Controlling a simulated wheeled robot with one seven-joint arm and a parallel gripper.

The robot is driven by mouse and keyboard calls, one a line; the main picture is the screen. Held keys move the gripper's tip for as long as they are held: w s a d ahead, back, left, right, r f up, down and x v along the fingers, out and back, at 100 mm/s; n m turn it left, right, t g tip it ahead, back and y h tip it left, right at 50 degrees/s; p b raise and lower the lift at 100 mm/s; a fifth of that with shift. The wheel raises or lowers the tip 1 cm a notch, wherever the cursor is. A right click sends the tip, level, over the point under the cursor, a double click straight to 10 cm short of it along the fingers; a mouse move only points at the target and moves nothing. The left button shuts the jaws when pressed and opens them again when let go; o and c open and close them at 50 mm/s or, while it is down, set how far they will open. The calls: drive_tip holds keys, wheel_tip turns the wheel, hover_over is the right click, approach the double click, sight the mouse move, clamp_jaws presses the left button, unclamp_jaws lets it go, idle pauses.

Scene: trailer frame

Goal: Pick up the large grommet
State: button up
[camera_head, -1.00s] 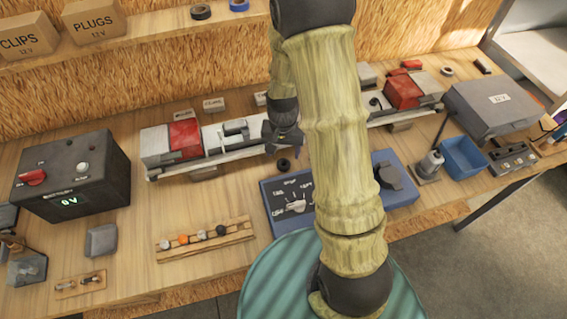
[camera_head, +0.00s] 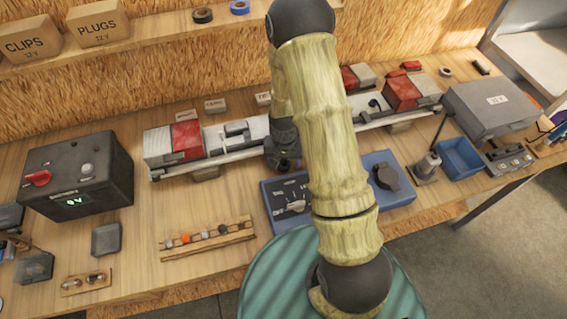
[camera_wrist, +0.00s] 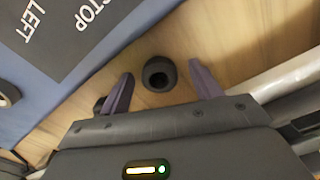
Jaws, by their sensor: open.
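A black ring, which looks like the large grommet (camera_wrist: 158,74), lies on the wooden bench top in the wrist view. My gripper (camera_wrist: 161,88) is open, with one purple-grey finger on each side of the ring. Gaps show between the ring and both fingers. I cannot tell how far above the bench the fingertips are. A second small dark object (camera_wrist: 99,104) is partly hidden behind the left finger. In the head view my gripper (camera_head: 285,162) is low over the bench, and the grommet is hidden there.
A blue panel (camera_head: 268,203) with a dial is close beside my gripper. A long rail assembly with a red block (camera_head: 186,140) runs behind it. A wooden strip with small rings (camera_head: 207,240) lies at front left. A control box (camera_head: 80,172) stands at the left.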

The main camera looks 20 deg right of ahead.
drive_tip(key=shift+f, duration=0.3)
drive_tip(key=shift+s, duration=0.1)
drive_tip(key=c, duration=0.8)
